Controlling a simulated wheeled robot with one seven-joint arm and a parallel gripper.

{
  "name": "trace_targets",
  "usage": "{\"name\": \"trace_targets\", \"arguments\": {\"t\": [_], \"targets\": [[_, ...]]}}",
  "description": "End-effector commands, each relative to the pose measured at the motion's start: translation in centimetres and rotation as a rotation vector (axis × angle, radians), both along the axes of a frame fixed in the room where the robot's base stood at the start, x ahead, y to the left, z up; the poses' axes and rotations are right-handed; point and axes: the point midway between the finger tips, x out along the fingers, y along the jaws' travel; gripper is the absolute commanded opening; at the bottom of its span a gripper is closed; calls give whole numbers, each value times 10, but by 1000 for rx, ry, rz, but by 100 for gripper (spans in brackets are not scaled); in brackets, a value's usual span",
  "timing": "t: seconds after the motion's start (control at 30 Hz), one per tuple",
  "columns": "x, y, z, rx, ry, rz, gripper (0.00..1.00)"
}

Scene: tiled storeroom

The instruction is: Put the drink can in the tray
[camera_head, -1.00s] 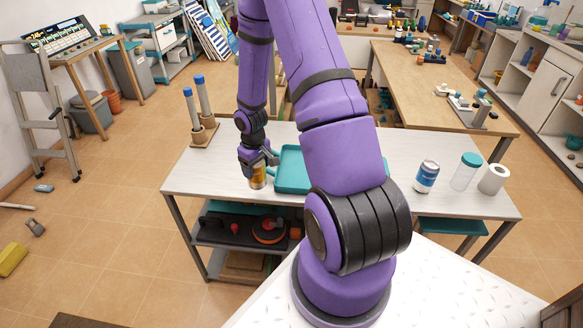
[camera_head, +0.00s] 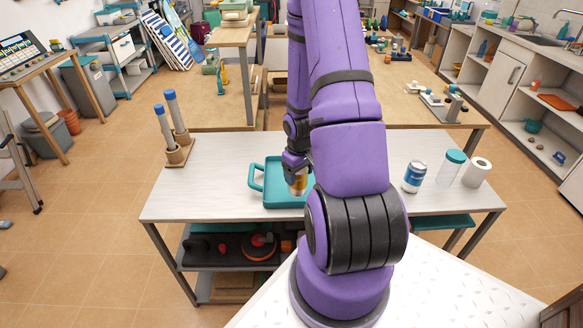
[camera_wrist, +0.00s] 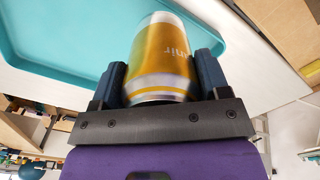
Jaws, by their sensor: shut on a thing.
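The drink can, yellow-gold with silver ends, is in my gripper (camera_head: 298,178) and shows in the head view (camera_head: 299,183). In the wrist view the can (camera_wrist: 162,60) sits between the two dark fingers of my gripper (camera_wrist: 163,75). The teal tray (camera_head: 268,191) lies on the white table, with a handle at its left. In the head view the can appears over the tray's right part; my arm hides the tray's right end. In the wrist view the tray (camera_wrist: 70,50) is behind and left of the can. I cannot tell whether the can touches the tray.
A blue-and-white can (camera_head: 414,176), a clear jar with a teal lid (camera_head: 450,167) and a paper roll (camera_head: 476,172) stand at the table's right. Two blue-topped posts on a wooden stand (camera_head: 176,151) are at the left. The table's front left is clear.

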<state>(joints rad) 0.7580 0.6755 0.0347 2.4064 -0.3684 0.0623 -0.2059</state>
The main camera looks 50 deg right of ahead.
Motion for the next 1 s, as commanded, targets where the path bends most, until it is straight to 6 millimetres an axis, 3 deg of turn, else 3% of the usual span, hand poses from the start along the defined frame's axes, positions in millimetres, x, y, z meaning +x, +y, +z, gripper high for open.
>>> {"name": "trace_targets", "arguments": {"t": [0.2, 0.4, 0.7, 1.0], "targets": [[46, -24, -5, -1, -2, 0, 34], [75, -40, -8, 0, -1, 0, 34], [93, -49, -10, 0, 0, 0, 34], [91, -48, -45, 0, 2, 0, 34]]}}
